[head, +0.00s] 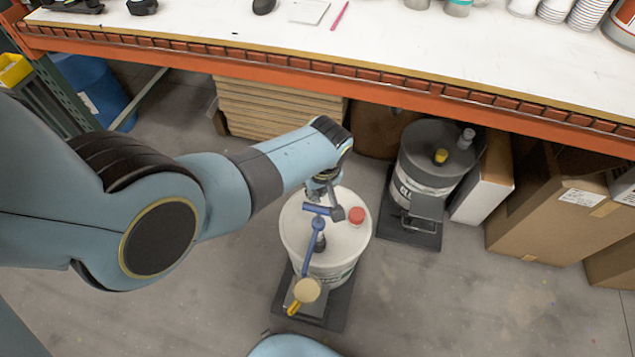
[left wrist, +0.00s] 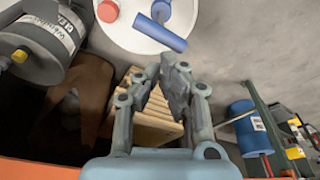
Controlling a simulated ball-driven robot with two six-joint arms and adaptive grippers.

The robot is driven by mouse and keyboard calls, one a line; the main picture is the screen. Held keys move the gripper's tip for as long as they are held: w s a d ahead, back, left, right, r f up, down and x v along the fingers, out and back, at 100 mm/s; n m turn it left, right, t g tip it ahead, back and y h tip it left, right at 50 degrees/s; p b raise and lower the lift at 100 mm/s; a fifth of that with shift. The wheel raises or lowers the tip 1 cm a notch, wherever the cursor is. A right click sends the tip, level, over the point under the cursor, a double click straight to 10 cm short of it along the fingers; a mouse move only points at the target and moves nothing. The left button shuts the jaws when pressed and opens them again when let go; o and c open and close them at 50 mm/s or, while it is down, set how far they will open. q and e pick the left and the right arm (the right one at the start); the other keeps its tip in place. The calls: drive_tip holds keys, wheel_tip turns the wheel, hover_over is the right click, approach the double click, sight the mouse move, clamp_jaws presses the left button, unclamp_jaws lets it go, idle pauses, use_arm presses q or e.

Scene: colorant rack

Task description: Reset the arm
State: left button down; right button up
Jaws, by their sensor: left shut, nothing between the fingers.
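My left arm reaches in from the left in the head view. Its gripper (head: 322,190) hangs over the far edge of a white bucket (head: 345,249), partly hidden by the wrist. In the left wrist view the gripper's fingers (left wrist: 168,72) are drawn together with nothing between them. The bucket's lid has a red cap (head: 356,215) and a blue-handled pump (head: 316,229). The blue handle (left wrist: 160,33) lies just beyond the fingertips in the left wrist view; I cannot tell whether they touch. My right gripper is not in view.
A grey drum (head: 437,150) with a yellow cap stands behind, right of the bucket. Cardboard boxes (head: 548,210) are at the right. An orange-edged white workbench (head: 230,25) overhangs stacked boards (head: 262,108). A blue barrel (head: 100,88) stands at left. Grey floor is open in front.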

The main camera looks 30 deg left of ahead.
use_arm(q)
drive_tip(key=shift+p+v, duration=0.75)
drive_tip(key=shift+v, duration=0.35)
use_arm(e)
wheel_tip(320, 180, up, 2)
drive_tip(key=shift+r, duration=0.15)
use_arm(q)
drive_tip(key=shift+w+a, duration=0.15)
drive_tip(key=s+a+f+m+b, duration=0.3)
drive_tip(key=s+f+b, duration=0.2)
drive_tip(key=s+f, duration=0.5)
drive_tip(key=s+a+f+m+b, duration=0.3)
drive_tip(key=s+f+b, duration=0.3)
drive_tip(key=s+f, duration=0.5)
drive_tip(key=s+a+f+m+g+b, duration=0.1)
drive_tip(key=s+a+f+m+b, duration=0.2)
drive_tip(key=s+f, duration=0.7)
drive_tip(key=s+b, duration=0.2)
drive_tip(key=s, duration=0.8)
drive_tip(key=shift+a+f+h, duration=0.25)
drive_tip(key=shift+f+h, duration=0.1)
drive_tip(key=shift+h, duration=0.05)
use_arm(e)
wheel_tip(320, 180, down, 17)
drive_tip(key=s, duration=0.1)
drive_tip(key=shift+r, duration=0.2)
use_arm(q)
drive_tip(key=shift+s, duration=0.1)
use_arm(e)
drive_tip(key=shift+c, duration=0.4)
